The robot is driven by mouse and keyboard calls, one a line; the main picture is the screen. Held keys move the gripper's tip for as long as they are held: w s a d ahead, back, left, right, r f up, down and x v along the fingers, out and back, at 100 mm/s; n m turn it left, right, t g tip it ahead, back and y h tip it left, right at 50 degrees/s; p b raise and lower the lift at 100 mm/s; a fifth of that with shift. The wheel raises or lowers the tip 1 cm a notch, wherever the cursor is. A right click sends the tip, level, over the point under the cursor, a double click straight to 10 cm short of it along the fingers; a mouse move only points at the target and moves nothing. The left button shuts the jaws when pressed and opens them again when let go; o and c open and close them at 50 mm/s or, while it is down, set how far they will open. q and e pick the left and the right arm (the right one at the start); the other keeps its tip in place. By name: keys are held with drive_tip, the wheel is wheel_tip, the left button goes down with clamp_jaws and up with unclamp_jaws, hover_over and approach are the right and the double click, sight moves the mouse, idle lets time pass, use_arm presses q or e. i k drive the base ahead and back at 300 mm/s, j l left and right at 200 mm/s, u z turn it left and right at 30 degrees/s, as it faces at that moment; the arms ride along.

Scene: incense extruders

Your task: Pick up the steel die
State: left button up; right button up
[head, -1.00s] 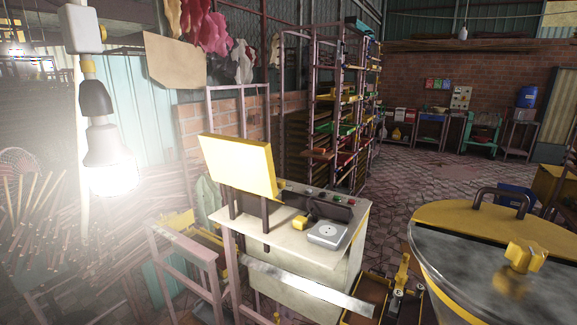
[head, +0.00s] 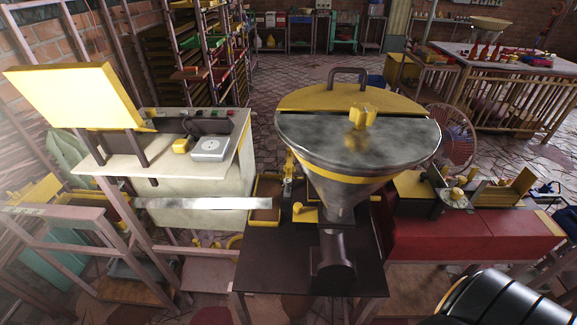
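I cannot pick out the steel die for certain. A pale grey square block with a round face (head: 209,147) lies on the white cabinet top at left, beside a small yellow block (head: 182,146). A small grey plate with a yellow knob (head: 455,196) sits on the red machine at right. The extruder (head: 352,160) stands in the middle, with a wide steel hopper and a dark barrel below it. Neither of my grippers shows in the head view.
The white cabinet (head: 200,190) carries a tilted yellow panel (head: 75,97). A steel strip (head: 205,203) runs from it toward the extruder's dark table (head: 275,262). The red bench (head: 480,238) stands to the right. Patterned floor (head: 300,72) is open behind.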

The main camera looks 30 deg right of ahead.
sight(287, 182)
drive_tip(key=i+j, duration=0.1)
drive_tip(key=j, duration=0.4)
drive_tip(key=i+j, duration=0.1)
drive_tip(key=j, duration=0.4)
drive_tip(key=i+j, duration=0.1)
drive_tip(key=j, duration=0.4)
drive_tip(key=i+j, duration=0.15)
drive_tip(key=j, duration=0.4)
drive_tip(key=j+z, duration=0.2)
drive_tip(key=z, duration=0.2)
drive_tip(key=j+z, duration=0.25)
drive_tip(key=z, duration=0.15)
drive_tip(key=j+z, duration=0.2)
drive_tip(key=z, duration=0.2)
